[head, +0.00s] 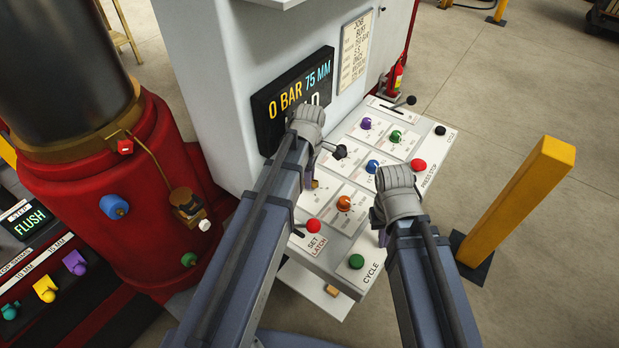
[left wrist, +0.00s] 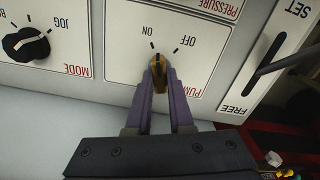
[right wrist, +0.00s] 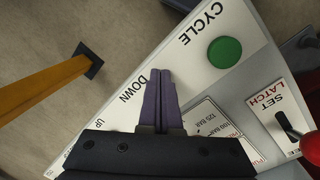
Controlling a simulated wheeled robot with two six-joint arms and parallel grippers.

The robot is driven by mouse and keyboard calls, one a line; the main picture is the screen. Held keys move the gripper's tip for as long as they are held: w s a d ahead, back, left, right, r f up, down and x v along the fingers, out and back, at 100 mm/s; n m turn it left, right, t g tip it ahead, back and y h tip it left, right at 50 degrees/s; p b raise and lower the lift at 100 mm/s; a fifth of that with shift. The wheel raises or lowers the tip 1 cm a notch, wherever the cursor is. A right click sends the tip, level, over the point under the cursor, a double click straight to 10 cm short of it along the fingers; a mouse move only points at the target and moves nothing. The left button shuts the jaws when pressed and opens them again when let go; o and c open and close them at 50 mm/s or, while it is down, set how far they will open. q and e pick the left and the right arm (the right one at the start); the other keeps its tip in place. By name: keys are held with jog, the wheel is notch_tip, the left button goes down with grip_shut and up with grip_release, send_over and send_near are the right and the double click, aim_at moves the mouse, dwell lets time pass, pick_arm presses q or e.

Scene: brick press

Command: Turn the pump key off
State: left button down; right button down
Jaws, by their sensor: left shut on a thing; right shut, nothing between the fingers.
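The pump key (left wrist: 158,70) is a small yellow-brown grip on a white plate, with ON and OFF printed above it. In the left wrist view its tip sits closer to the ON tick than to the OFF tick. My left gripper (left wrist: 159,88) is shut on the key, one purple finger on each side. In the head view my left arm hides most of the key and of the left gripper (head: 315,182). My right gripper (right wrist: 161,72) is shut and empty above the panel edge by the DOWN label; its fingers are mostly hidden in the head view.
A black mode knob (left wrist: 26,44) and a FREE/SET slot with a lever (left wrist: 285,62) flank the key. The panel also carries a red-knobbed latch lever (head: 313,226), an orange dial (head: 343,203) and a green cycle button (head: 356,261). A yellow post (head: 520,200) stands right.

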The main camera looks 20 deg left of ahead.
pick_arm(q)
jog(key=m, duration=0.4)
jog(key=shift+m, duration=0.3)
jog(key=m, duration=0.4)
jog(key=shift+w+d+m, duration=0.1)
jog(key=shift+m, duration=0.3)
jog(key=c, duration=0.8)
grip_release()
jog(key=shift+r, duration=0.15)
pick_arm(e)
jog(key=shift+r, duration=0.1)
pick_arm(q)
notch_tip(320, 180, up, 8)
jog(key=p, duration=0.8)
jog(key=shift+f, duration=0.2)
pick_arm(e)
notch_tip(320, 180, up, 8)
jog(key=shift+f, duration=0.2)
